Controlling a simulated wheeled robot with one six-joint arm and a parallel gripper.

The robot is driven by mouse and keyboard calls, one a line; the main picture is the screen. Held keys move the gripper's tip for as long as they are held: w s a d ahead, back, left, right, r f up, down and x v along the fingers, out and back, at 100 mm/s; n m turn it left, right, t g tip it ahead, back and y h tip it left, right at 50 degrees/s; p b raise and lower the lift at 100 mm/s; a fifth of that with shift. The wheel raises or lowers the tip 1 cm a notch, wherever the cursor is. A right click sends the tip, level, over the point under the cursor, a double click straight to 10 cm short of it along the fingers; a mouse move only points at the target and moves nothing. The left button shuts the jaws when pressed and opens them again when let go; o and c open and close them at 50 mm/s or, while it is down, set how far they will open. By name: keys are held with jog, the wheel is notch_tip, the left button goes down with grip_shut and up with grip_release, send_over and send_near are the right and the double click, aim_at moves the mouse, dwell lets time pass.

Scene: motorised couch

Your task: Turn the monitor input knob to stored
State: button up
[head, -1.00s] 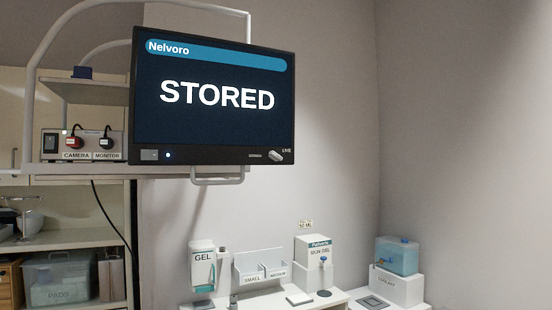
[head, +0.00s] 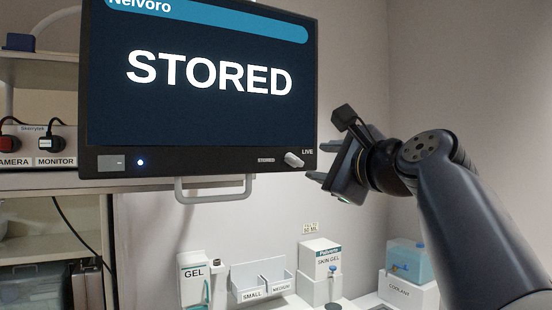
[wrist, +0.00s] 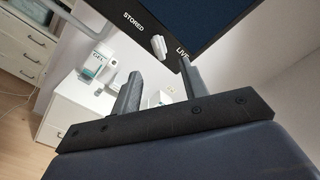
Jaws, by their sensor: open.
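The monitor (head: 205,80) faces me in the head view, and its screen reads STORED. The input knob (head: 293,160), a light grey lever, sits at the lower right of its bezel, between the printed STORED and LIVE labels. My gripper (head: 318,161) is just right of the knob in the head view, its fingers pointing left towards it. In the wrist view the knob (wrist: 158,46) shows beyond and between the two open fingers (wrist: 160,85). Nothing is between the fingers, and they look apart from the knob.
A handle (head: 215,195) hangs under the monitor. A power box (head: 50,145) with CAMERA and MONITOR switches stands on the left shelf.

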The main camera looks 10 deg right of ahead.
aim_at(298, 161)
jog(key=p+x, duration=0.2)
jog(key=x, duration=0.7)
jog(key=shift+f+p, duration=0.1)
jog(key=shift+p, duration=0.25)
jog(key=shift+c, duration=0.4)
grip_shut()
